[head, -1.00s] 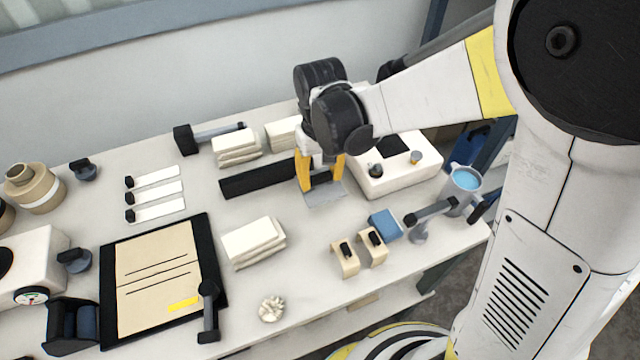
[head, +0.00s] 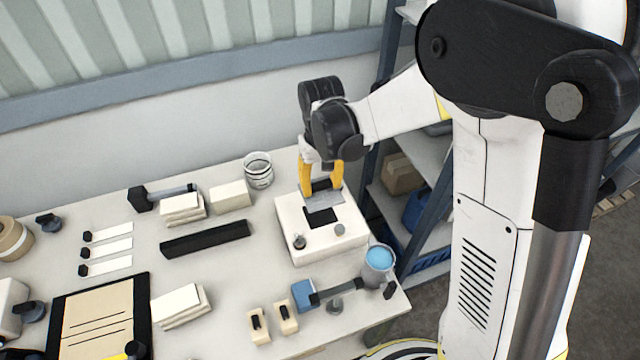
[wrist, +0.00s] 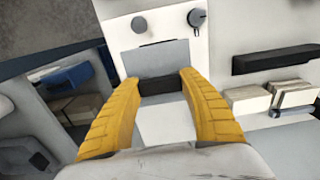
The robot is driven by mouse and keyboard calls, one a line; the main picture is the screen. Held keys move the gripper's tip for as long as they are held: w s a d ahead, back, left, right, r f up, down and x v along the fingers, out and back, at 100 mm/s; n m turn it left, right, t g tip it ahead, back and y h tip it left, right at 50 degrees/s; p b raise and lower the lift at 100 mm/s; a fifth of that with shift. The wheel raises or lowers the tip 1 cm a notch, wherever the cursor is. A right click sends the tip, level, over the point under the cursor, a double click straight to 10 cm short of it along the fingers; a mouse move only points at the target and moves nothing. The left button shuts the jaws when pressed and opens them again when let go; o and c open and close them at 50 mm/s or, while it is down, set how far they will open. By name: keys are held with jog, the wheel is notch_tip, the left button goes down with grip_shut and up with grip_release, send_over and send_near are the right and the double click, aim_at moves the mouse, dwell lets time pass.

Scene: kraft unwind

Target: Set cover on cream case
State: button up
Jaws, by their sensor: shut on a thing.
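The cream case (head: 316,240) stands at the right of the bench in the head view, with a dark recess (head: 348,216) and two knobs on top. It also shows in the wrist view (wrist: 170,18). My gripper (head: 321,188) is above the case's back part, its yellow fingers shut on the black handle of the grey cover (head: 325,203). The cover's plate (wrist: 155,56) also shows in the wrist view, with the handle between the fingertips (wrist: 160,83). In the head view it overlaps the back of the recess. I cannot tell whether it touches the case.
A glass jar (head: 258,170) stands behind and left of the case. A cup of blue liquid (head: 379,262) and a blue block (head: 303,295) are in front. A black bar (head: 205,239) and folded cloths (head: 182,208) lie left. A shelf rack (head: 420,150) stands right.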

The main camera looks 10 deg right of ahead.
aim_at(320, 192)
jog(key=shift+a+f+b, duration=0.2)
jog(key=shift+f+b, duration=0.25)
jog(key=shift+f, duration=0.2)
jog(key=shift+f+b, duration=1.3)
jog(key=shift+f, duration=0.65)
jog(key=shift+f+b, duration=0.55)
jog(key=shift+f, duration=0.1)
jog(key=shift+f+b, duration=1.05)
jog(key=shift+b, duration=0.3)
dwell(0.3)
jog(key=o, duration=1.2)
